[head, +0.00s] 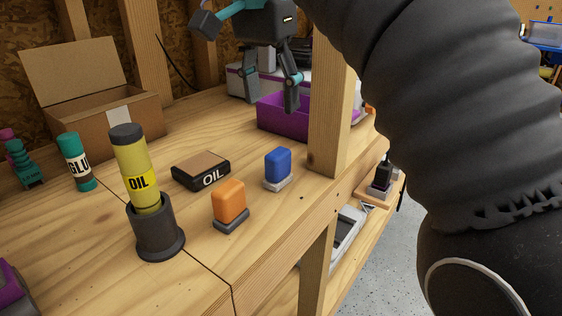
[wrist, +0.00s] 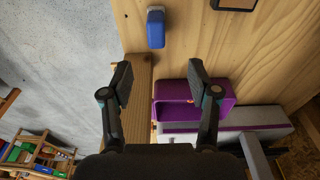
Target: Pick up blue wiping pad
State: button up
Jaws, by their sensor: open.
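The blue wiping pad (head: 278,164) stands upright on a small light grey base on the wooden bench, near its front edge. In the wrist view the blue pad (wrist: 156,28) is near the top, beyond my fingertips and a little left of the midline between them. My gripper (head: 273,104) is open and empty. In the head view it hangs above and behind the pad, in front of the purple bin. In the wrist view my gripper (wrist: 160,78) shows both fingers spread apart, with the wooden post partly behind the left finger.
A wooden post (head: 329,110) rises right of the pad. The purple bin (head: 285,122) is behind it. An orange pad (head: 229,200), an OIL-marked block (head: 201,171) and a yellow oil bottle (head: 135,165) in a dark holder (head: 158,236) stand left. An open cardboard box (head: 100,122) is farther back.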

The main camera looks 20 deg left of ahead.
aim_at(279, 168)
jog(key=f, duration=0.2)
jog(key=f+b, duration=0.1)
jog(key=f, duration=0.2)
jog(key=w+f+b, duration=0.1)
jog(key=f, duration=0.2)
jog(key=shift+d, duration=0.3)
jog(key=shift+d+f+b, duration=0.15)
jog(key=shift+f+b, duration=0.65)
jog(key=shift+f, duration=1.9)
grip_shut()
